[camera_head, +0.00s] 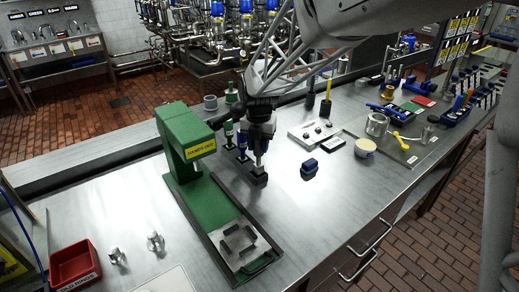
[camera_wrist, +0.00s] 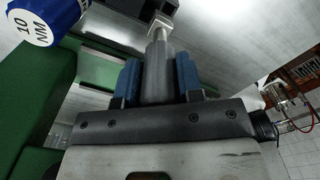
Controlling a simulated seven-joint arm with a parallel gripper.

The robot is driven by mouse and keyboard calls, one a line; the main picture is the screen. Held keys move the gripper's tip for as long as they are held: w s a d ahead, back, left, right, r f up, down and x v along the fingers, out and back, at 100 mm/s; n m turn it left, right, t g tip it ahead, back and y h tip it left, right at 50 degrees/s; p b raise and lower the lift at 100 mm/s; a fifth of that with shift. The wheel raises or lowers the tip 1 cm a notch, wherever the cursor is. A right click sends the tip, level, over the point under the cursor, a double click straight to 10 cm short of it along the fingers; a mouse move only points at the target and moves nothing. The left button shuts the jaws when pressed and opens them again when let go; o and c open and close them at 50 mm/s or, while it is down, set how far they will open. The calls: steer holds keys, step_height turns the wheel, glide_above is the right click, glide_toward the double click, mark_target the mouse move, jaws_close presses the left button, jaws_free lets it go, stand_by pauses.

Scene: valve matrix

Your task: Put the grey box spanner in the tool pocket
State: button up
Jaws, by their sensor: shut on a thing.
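My gripper (camera_head: 259,146) points down over the bench, just right of the green machine. In the wrist view my gripper (camera_wrist: 158,80) has its blue finger pads shut on the grey box spanner (camera_wrist: 158,68), a grey cylinder with a narrower shiny end. In the head view the lower part of the spanner (camera_head: 258,159) shows below the jaws, about upright. Its shiny end is at a small dark block (camera_head: 259,179) on the bench, probably the tool pocket; the block also shows in the wrist view (camera_wrist: 188,14). I cannot tell whether the end is inside or only above it.
The green machine (camera_head: 185,150) with its long base stands close left. A blue-capped tool marked 10 NM (camera_wrist: 38,22) is near the gripper. A dark blue block (camera_head: 309,168) lies to the right. A red tray (camera_head: 74,264) is at front left. The bench front right is clear.

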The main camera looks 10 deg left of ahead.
mark_target(258, 153)
steer(key=shift+w, duration=0.1)
steer(key=shift+w+a, duration=0.15)
steer(key=shift+w, duration=0.1)
steer(key=shift+f, duration=1.8)
steer(key=shift+f, duration=0.15)
steer(key=o, duration=1.1)
step_height(258, 153, up, 12)
steer(key=shift+r, duration=0.15)
